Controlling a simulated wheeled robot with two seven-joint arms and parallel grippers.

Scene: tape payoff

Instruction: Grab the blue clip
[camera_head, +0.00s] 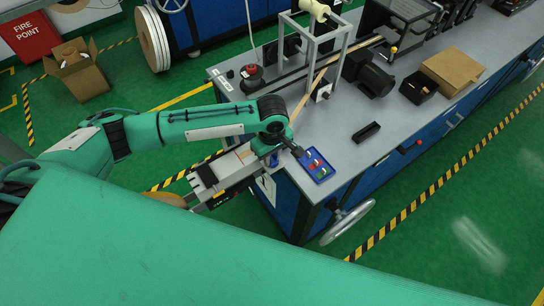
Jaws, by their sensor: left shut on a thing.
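A small blue tray (322,176) lies at the near left corner of the grey bench top. It holds small red, green and pale pieces. My left gripper (298,151) reaches down from the left arm to the upper left edge of the tray. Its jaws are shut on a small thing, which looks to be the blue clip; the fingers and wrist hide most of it. I see no separate blue clip standing out against the blue tray. My right gripper is not in view.
A black block (366,132) lies right of the tray on the bench. Behind stand a grey frame with a spool (316,10), a black motor (376,80), a red button box (252,77) and a cardboard box (452,72). A handwheel (347,222) juts from the bench front.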

